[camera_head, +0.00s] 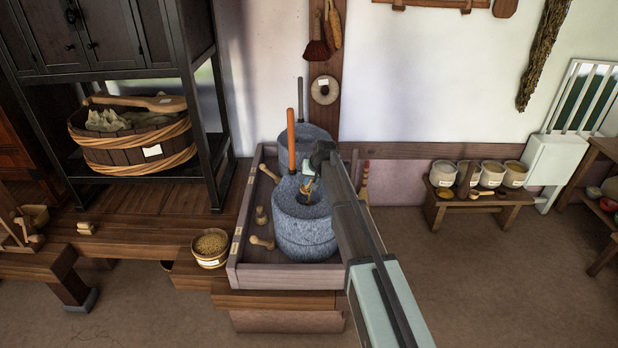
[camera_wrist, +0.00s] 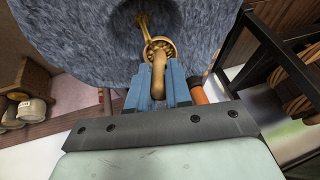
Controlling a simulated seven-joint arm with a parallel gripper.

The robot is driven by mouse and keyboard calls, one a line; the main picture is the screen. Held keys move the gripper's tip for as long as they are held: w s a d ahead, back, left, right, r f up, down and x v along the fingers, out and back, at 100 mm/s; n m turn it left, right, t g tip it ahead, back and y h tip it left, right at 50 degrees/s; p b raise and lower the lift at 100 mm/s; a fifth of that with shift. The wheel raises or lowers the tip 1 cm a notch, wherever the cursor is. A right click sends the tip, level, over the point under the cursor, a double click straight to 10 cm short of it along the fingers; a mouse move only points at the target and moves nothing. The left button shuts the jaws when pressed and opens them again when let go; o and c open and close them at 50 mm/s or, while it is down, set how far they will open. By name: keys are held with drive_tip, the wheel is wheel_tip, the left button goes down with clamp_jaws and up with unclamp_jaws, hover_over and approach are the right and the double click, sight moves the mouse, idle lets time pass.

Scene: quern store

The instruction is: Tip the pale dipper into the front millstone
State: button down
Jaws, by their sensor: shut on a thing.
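My gripper (camera_head: 311,178) is shut on the handle of the pale dipper (camera_wrist: 159,78), above the front millstone (camera_head: 305,232). In the wrist view the blue fingers (camera_wrist: 158,88) sit on both sides of the handle. The dipper's round bowl holds golden grain, and a golden streak (camera_wrist: 143,28) runs from it towards the grey stone (camera_wrist: 90,35). In the head view golden grain (camera_head: 307,188) shows over the stone's top, near the dark hole. My arm hides part of the stone's right side.
The front millstone's upright orange handle (camera_head: 291,140) stands close left of my gripper. A second millstone (camera_head: 296,146) with a grey handle (camera_head: 300,95) is behind. Several small wooden pieces lie in the tray (camera_head: 285,277). A grain bucket (camera_head: 210,249) stands to the left.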

drive_tip(key=shift+s+d+f+t+y, duration=0.4)
drive_tip(key=shift+s+f+t+y, duration=0.25)
drive_tip(key=shift+t, duration=0.55)
drive_tip(key=shift+s+d+f+t+y, duration=0.35)
drive_tip(key=shift+s+f+t+y, duration=0.3)
drive_tip(key=shift+t, duration=0.55)
drive_tip(key=shift+r, duration=0.1)
drive_tip(key=w+g, duration=0.1)
drive_tip(key=w+a+r+g+h, duration=0.1)
drive_tip(key=w+r+g+h, duration=0.1)
drive_tip(key=g, duration=0.1)
drive_tip(key=shift+a+r, duration=0.15)
drive_tip(key=shift+a, duration=0.1)
drive_tip(key=w+r+g+h, duration=0.1)
drive_tip(key=w+a+r+g+h, duration=0.1)
drive_tip(key=g, duration=0.1)
drive_tip(key=shift+a, duration=0.1)
drive_tip(key=shift+w+a+r+g+h, duration=0.15)
drive_tip(key=shift+r+g+h, duration=0.15)
drive_tip(key=shift+g, duration=0.3)
drive_tip(key=shift+w+a+r+g+h, duration=0.15)
drive_tip(key=shift+g+h, duration=0.15)
drive_tip(key=shift+g, duration=0.3)
drive_tip(key=shift+s+d, duration=0.1)
